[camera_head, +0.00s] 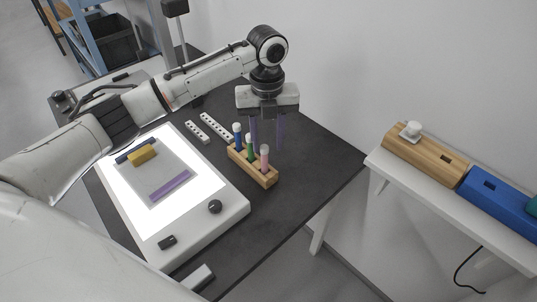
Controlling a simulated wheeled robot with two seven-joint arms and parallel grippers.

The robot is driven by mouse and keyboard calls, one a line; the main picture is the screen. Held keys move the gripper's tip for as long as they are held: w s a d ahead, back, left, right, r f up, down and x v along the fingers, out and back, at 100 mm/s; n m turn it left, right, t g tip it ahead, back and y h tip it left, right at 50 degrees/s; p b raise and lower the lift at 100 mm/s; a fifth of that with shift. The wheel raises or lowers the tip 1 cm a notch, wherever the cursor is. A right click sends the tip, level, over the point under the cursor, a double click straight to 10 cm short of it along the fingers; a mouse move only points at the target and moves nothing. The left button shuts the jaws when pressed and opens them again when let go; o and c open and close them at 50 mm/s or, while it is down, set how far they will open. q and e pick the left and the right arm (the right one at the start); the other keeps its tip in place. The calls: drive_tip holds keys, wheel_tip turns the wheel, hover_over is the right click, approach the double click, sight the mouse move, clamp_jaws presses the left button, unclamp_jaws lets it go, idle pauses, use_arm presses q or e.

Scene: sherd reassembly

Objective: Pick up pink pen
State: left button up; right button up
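The pink pen (264,158) stands upright in the wooden holder (251,168), at the right end of the row. A green pen (249,147) and a blue pen (237,135) stand beside it in the same holder. My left gripper (266,135) points down just behind the holder, its two purple fingers apart, with nothing seen between them. The fingers are behind the pens in this view, so how far they are from the pink pen is hard to tell. My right gripper is not in view.
A lit white panel (232,213) with a grey sheet, a yellow block (143,155) and a purple strip (170,185) lies left of the holder. Two white perforated strips lie behind. A white shelf with wooden and blue blocks (497,203) stands at right.

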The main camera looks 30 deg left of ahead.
sight(265, 172)
use_arm(q)
drive_tip(key=f, duration=0.3)
drive_tip(key=s+f, duration=0.1)
drive_tip(key=f, duration=0.2)
drive_tip(key=shift+s+a, duration=0.1)
drive_tip(key=shift+a, duration=0.1)
drive_tip(key=shift+f, duration=0.65)
clamp_jaws()
